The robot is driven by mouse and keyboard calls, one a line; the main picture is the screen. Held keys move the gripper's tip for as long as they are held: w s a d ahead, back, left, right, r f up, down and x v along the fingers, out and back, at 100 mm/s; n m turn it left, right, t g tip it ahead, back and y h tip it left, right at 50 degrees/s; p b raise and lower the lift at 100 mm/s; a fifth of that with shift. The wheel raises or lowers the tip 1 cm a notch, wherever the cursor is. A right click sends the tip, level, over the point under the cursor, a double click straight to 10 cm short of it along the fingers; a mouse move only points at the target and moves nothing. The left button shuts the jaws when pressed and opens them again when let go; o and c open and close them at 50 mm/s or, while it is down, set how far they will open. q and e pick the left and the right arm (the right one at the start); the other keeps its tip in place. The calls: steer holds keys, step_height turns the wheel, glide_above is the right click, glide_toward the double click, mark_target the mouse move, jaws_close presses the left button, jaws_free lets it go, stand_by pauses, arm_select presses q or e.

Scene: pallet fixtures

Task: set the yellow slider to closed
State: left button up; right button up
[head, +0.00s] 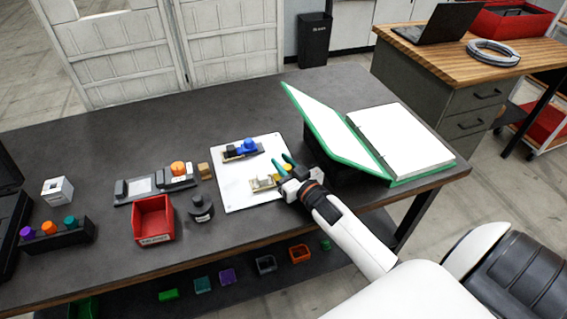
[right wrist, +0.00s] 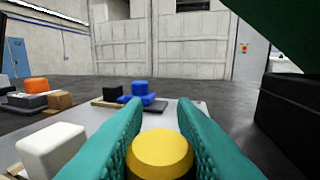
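A white board (head: 237,197) on the dark table carries two small slider fixtures. The nearer one has a pale block (head: 262,183) at its left and a yellow knob (head: 287,167) at its right. In the right wrist view the yellow knob (right wrist: 160,153) fills the gap between the teal fingers of my right gripper (right wrist: 160,125), and the pale block (right wrist: 52,150) is left of them. My right gripper (head: 282,163) also shows in the head view, fingers on both sides of the knob. The knob's base is hidden. My left gripper is not in view.
A blue slider (head: 248,145) sits farther back on the board. A green binder (head: 360,150) stands open close to the right of my gripper. An orange-knobbed fixture (head: 178,170), a dark round-based object (head: 201,208) and a red bin (head: 153,219) stand to the left.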

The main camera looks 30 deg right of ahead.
jaws_close()
steer(key=shift+w+a, duration=0.2)
steer(key=shift+a, duration=0.75)
steer(key=o, duration=0.8)
jaws_free()
steer(key=shift+a, duration=0.1)
steer(key=shift+c, duration=0.2)
